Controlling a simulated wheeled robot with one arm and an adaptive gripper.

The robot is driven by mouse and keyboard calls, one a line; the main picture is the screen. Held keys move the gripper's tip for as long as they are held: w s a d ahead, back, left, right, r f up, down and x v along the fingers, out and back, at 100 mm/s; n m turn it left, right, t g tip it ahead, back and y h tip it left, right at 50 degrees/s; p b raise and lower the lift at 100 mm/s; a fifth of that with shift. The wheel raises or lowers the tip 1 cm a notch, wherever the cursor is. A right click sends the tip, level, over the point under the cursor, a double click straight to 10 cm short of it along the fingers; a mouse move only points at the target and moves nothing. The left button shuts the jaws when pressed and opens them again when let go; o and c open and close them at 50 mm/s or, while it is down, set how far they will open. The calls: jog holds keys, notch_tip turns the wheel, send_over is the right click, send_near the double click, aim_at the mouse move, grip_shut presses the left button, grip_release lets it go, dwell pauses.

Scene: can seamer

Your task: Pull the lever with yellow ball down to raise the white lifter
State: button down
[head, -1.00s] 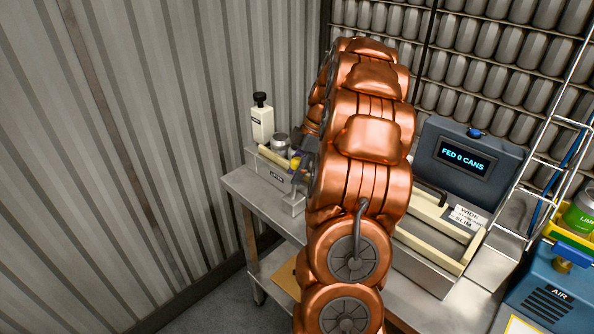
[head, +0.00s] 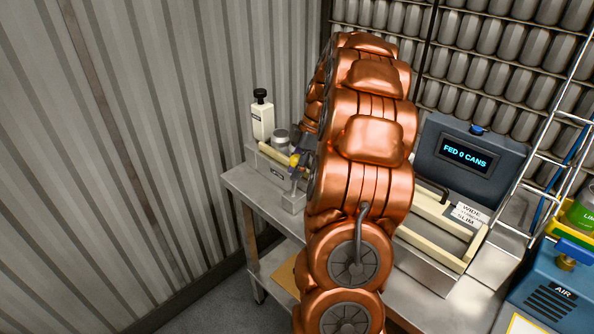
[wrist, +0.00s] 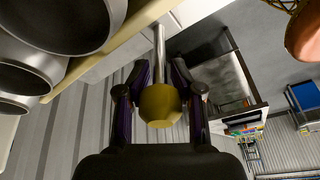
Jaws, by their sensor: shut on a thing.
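The yellow ball (wrist: 160,104) of the lever sits between the fingers of my gripper (wrist: 159,82) in the wrist view, and the gripper is shut on it. The lever's metal rod (wrist: 159,50) runs from the ball up to a pale housing. In the head view the yellow ball (head: 294,160) shows small beside my gripper (head: 302,157), at the right end of a low grey unit (head: 262,168) with a cream rail. My arm covers much of this area. I cannot make out the white lifter for certain.
The metal bench (head: 243,188) has a seamer with a screen reading "FED 0 CANS" (head: 465,153) on the right. Large cans (wrist: 62,20) fill the wrist view's upper left.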

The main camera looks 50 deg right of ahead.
jog(key=shift+w+a+h+b, duration=0.1)
jog(key=shift+a+h+b, duration=0.95)
jog(key=shift+b, duration=1.3)
jog(key=a+f+n+h+b, duration=0.1)
jog(key=a+f+h+b, duration=0.5)
jog(key=a+h+b, duration=0.3)
jog(key=shift+f+h+b, duration=0.35)
jog(key=shift+h+b, duration=1.35)
jog(key=shift+h, duration=0.35)
jog(key=shift+a, duration=0.1)
jog(key=c, duration=1.1)
grip_release()
jog(key=shift+w+a, duration=0.1)
jog(key=shift+o, duration=0.2)
